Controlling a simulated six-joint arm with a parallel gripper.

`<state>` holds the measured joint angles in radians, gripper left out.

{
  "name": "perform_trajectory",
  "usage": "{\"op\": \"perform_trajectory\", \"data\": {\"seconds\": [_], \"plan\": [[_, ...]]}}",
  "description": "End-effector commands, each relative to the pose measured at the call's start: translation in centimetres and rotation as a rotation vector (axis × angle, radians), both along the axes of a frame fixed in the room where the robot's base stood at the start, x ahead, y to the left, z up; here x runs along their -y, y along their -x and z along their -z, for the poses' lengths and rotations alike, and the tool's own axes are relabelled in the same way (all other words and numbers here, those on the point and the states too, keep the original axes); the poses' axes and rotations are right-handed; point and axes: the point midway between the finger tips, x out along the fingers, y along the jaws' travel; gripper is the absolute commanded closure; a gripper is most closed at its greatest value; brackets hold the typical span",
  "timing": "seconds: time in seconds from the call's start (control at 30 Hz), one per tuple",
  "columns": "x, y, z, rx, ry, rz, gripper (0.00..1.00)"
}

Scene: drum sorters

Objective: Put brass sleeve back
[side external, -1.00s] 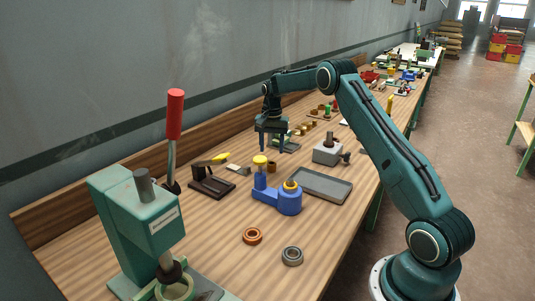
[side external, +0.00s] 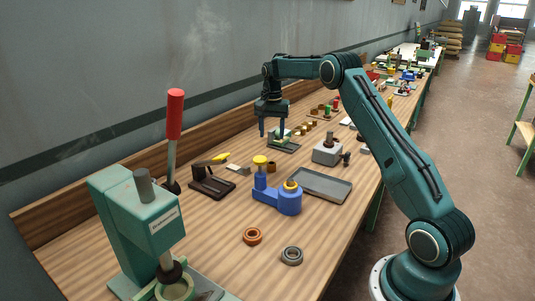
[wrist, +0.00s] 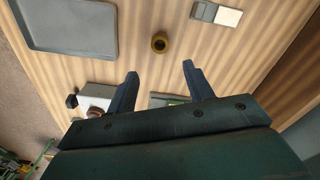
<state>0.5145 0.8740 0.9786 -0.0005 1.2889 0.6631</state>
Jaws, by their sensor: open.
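A small brass sleeve (side external: 271,167) stands upright on the wooden bench behind the blue fixture. In the wrist view the sleeve (wrist: 159,43) shows from above with a dark hole, centred ahead of the fingertips. My gripper (side external: 272,136) hangs over the bench above and beyond the sleeve, fingers down. It is open and empty; in the wrist view its fingers (wrist: 160,70) are apart with bare wood between the tips. Several small brass pieces (side external: 308,125) stand in a row farther back.
A blue fixture (side external: 265,197) with yellow tops stands in front of the sleeve, and a grey tray (side external: 337,190) lies to its right. A grey block with a post (side external: 327,152), a dark stand (side external: 212,187), and a green press (side external: 140,230) are nearby. Two rings lie in front.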

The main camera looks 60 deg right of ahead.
Motion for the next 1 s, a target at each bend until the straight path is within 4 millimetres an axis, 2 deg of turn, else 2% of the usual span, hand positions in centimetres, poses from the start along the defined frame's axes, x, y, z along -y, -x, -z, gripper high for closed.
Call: {"op": "perform_trajectory", "data": {"seconds": [0.17, 0.37, 0.67, 1.0], "plan": [[-0.2, 0.0, -0.2, 0.003, 0.001, -0.005, 0.48], [-1.7, 0.3, -2.2, 0.019, 0.011, -0.048, 0.48], [-7.2, 2.4, -8.5, 0.077, 0.045, -0.207, 0.48], [-14.4, 7.6, -14.5, 0.152, 0.091, -0.415, 0.48]]}}
